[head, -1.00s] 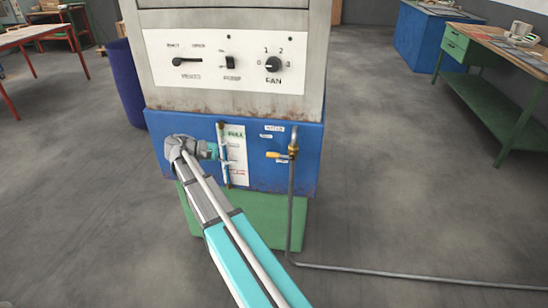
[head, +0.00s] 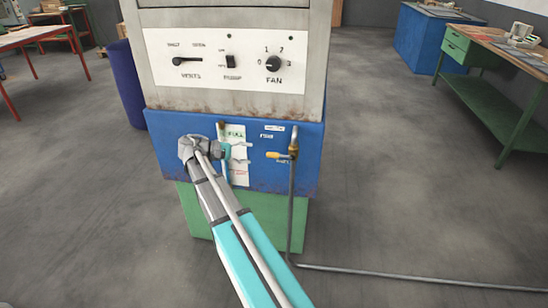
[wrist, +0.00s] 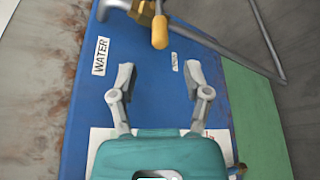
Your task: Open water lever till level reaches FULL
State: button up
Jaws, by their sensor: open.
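The water lever has a yellow handle (head: 273,154) that points left from a brass valve (head: 293,150) on the blue panel. In the wrist view the yellow handle (wrist: 160,33) is beyond my fingertips, near the top. My gripper (wrist: 158,80) is open and empty, apart from the handle. In the head view my gripper (head: 241,152) is in front of the gauge, left of the handle. The white FULL gauge plate (head: 238,132) is partly hidden by my gripper, so I cannot read the water level.
A WATER label (wrist: 100,56) sits beside the valve. A grey pipe (head: 291,210) runs down from the valve and across the floor to the right. Above is a control panel (head: 215,80) with vents, pump and fan switches. A green workbench (head: 500,75) stands at the right.

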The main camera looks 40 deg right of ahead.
aim_at(268, 155)
jog(key=b+x, duration=0.1)
jog(key=x, duration=0.8)
jog(key=shift+s+d+f+b, duration=0.1)
jog(key=shift+d+b, duration=0.15)
jog(key=shift+b, duration=0.15)
grip_shut()
